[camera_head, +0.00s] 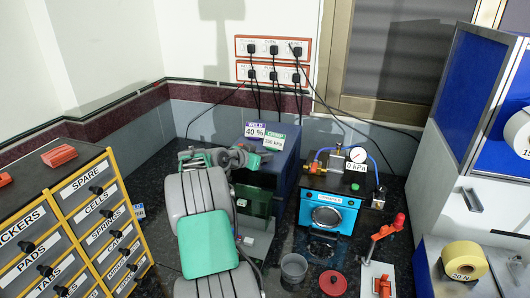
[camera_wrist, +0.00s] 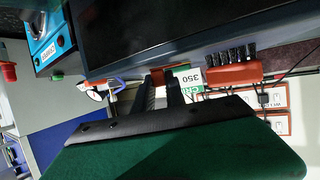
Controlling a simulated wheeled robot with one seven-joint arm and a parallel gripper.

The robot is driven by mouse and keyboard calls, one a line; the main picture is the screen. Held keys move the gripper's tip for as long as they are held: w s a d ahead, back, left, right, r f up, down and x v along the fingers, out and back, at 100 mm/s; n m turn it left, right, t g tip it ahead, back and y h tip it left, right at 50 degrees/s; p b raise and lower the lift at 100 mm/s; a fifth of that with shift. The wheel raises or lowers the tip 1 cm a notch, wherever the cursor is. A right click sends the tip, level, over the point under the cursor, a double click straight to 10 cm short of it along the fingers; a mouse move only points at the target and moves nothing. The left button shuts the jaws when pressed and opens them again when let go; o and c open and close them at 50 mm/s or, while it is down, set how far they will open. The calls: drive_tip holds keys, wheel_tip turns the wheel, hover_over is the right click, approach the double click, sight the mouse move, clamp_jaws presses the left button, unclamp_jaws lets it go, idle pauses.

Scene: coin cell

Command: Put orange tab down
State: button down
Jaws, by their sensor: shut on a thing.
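My gripper (camera_wrist: 160,86) reaches toward the dark-faced machine in the wrist view, with its two dark fingers close together. A small orange piece, apparently the orange tab (camera_wrist: 157,77), shows at the fingertips, and the gripper is shut on it. Most of the tab is hidden by the fingers. In the head view my arm covers the gripper's end, and I cannot make out the tab there. The blue weld machine (camera_head: 285,160), with its 40 % label, stands just beyond my arm.
The CRIMPER (camera_head: 328,213) stands right of the weld machine. A grey cup (camera_head: 294,267), a red round lid (camera_head: 333,283) and a red-handled lever tool (camera_head: 387,228) are in front. A labelled drawer cabinet (camera_head: 75,225) is at left. A yellow roll (camera_head: 463,260) is at right.

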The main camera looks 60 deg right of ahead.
drive_tip(key=shift+f, duration=0.1)
drive_tip(key=c, duration=1.4)
unclamp_jaws()
drive_tip(key=shift+b, duration=0.3)
